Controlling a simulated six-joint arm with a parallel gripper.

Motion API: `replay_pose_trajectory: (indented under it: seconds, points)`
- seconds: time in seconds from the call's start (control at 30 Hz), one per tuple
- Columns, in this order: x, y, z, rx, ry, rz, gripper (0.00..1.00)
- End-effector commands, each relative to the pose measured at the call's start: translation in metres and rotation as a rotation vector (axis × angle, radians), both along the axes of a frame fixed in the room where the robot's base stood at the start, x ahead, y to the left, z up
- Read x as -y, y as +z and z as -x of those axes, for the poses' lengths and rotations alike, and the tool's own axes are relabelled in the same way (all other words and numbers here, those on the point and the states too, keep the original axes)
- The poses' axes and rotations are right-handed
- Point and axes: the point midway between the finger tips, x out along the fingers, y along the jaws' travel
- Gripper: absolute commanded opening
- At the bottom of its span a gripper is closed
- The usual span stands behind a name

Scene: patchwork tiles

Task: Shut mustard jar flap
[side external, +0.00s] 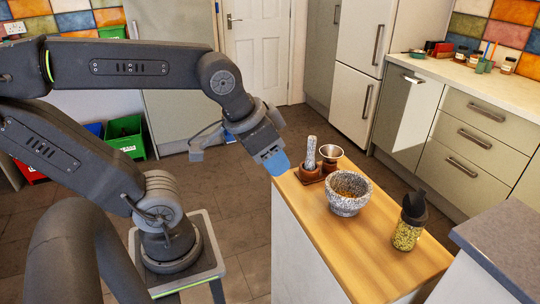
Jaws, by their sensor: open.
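The mustard jar (408,236) stands upright near the right end of the wooden worktop. It is clear, with yellow-green grains inside and a black lid (413,207). A black flap (421,195) stands raised above the lid. My gripper (277,164), with blue fingers, is at the far left end of the worktop, well apart from the jar. It is open and nothing shows in it; the gap between its fingers is hard to make out.
A grey speckled mortar (348,204) with yellowish contents stands between my gripper and the jar. The worktop (375,255) in front of the mortar is clear.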

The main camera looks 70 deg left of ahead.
Motion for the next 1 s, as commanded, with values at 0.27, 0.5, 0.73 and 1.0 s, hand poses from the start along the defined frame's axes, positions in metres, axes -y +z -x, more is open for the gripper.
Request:
replay_pose_trajectory:
  seconds: [0.27,0.5,0.73,1.0]
  points:
    - [-0.001,-0.003,0.002,0.006,0.0,-0.002,0.45]
    - [-0.001,-0.003,0.002,0.005,0.0,-0.001,0.45]
    - [0.002,0.008,-0.008,-0.012,-0.001,0.003,0.45]
    - [0.024,0.07,-0.084,-0.145,-0.01,0.023,0.45]
